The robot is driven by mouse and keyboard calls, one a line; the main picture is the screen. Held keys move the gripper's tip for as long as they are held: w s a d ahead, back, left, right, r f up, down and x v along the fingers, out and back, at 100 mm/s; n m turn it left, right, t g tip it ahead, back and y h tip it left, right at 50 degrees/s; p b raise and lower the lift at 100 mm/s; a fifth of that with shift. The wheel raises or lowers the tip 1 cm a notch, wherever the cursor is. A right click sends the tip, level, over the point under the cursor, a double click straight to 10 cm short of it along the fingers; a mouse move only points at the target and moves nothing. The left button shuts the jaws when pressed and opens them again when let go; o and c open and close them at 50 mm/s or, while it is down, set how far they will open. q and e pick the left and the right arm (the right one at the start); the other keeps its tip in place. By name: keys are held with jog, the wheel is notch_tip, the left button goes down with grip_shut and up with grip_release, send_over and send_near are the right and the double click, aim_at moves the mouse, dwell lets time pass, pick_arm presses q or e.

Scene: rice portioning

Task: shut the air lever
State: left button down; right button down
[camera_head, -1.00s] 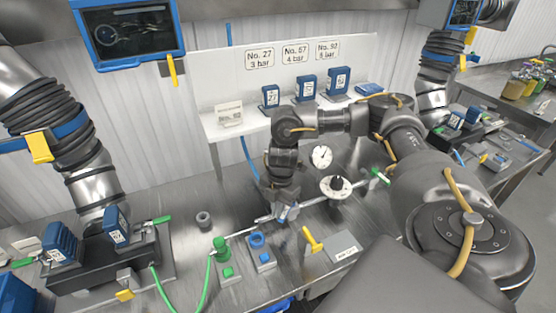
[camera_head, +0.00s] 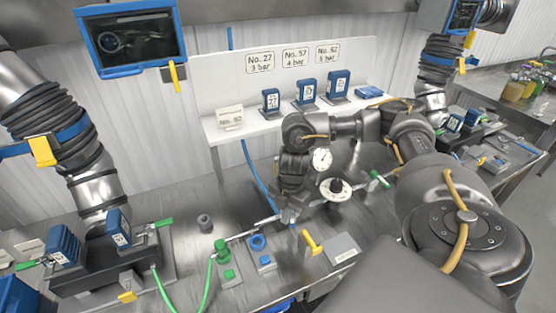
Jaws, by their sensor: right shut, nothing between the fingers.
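A green lever handle (camera_head: 380,179) sits at the right end of the metal air line, just right of a round dial knob (camera_head: 335,190). I take it to be the air lever, but no label on it is readable. My right gripper (camera_head: 288,214) points down over the line, left of the knob and apart from the green handle. It is shut and empty, its fingertips close to the pipe; I cannot tell whether they touch it. A white pressure gauge (camera_head: 322,159) stands behind the knob. My left gripper is not in view.
A yellow handle (camera_head: 313,243) and a grey plate (camera_head: 342,248) lie in front of the line. A green fitting (camera_head: 222,250) with a green hose and a blue ring (camera_head: 258,243) are to the left. A white shelf (camera_head: 260,126) holds several blue boxes behind. My right arm covers the right side.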

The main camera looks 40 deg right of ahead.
aim_at(293, 222)
jog(key=shift+s+d, duration=0.45)
jog(key=shift+s, duration=0.3)
jog(key=r+p, duration=0.7)
jog(key=p, duration=0.1)
jog(key=shift+s+r, duration=0.15)
jog(key=shift+s, duration=0.2)
jog(key=shift+d, duration=0.1)
